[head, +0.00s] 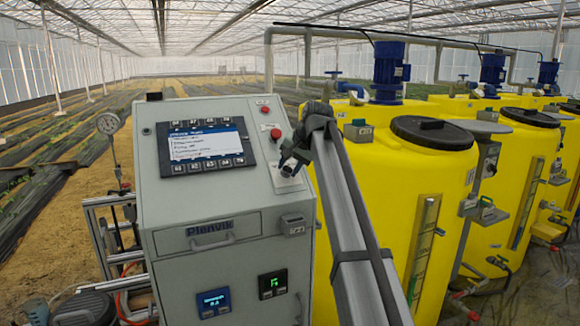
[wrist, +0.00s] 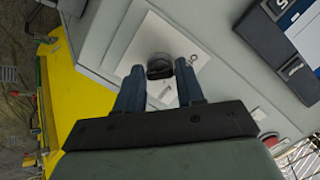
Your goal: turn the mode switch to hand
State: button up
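The mode switch is a dark round knob (wrist: 159,66) on a white label plate (wrist: 192,42) in the wrist view. Small marks on the plate are too unclear to read, and the knob's pointing direction is hard to tell. My gripper (wrist: 160,72) has its two fingers apart, with the knob lying between the fingertips in the picture. I cannot tell whether the fingers touch it. In the head view my gripper (head: 291,163) is at the upper right of the grey cabinet's sloped face, hiding most of the knob above the plate (head: 287,184).
The grey cabinet (head: 160,231) carries a screen with keys (head: 206,148) left of the switch. A red button (head: 276,134) and a smaller red one (head: 265,110) sit close above. Yellow tanks (head: 398,165) stand to the right, behind my arm.

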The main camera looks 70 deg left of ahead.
jog(key=c, duration=0.6)
jog(key=shift+c, duration=0.2)
jog(key=shift+m, duration=0.3)
jog(key=m, duration=0.3)
jog(key=shift+d+g+y, duration=0.1)
jog(key=shift+g+y, duration=0.2)
jog(key=m, duration=0.4)
jog(key=shift+f+m+y, duration=0.1)
jog(key=shift+m+y, duration=0.3)
jog(key=o, duration=1.1)
jog(key=shift+c, duration=0.2)
jog(key=shift+d, duration=0.1)
